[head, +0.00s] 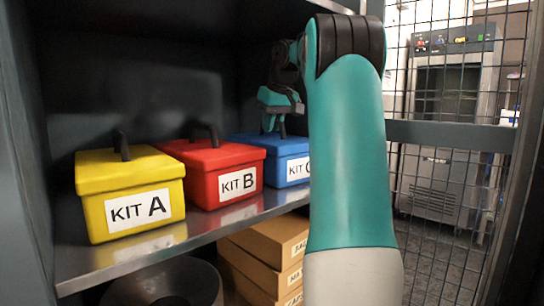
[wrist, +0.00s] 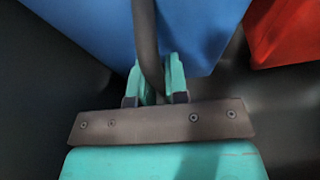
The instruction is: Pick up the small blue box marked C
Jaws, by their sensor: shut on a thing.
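The blue box (head: 285,152) marked KIT C stands on the metal shelf, right of the red box. My arm hides its right side and part of its label. My gripper (head: 274,128) is over its top. In the wrist view, my gripper (wrist: 158,80) is shut on the dark handle of the blue box (wrist: 92,28), with one teal finger on each side of the handle. The box appears to rest on the shelf; I cannot tell if it is lifted.
A red KIT B box (head: 213,170) stands close beside the blue one, and a yellow KIT A box (head: 130,190) farther left. The shelf (head: 85,265) has a dark left wall. Cardboard boxes (head: 270,240) sit below. A wire mesh panel (head: 440,160) is at right.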

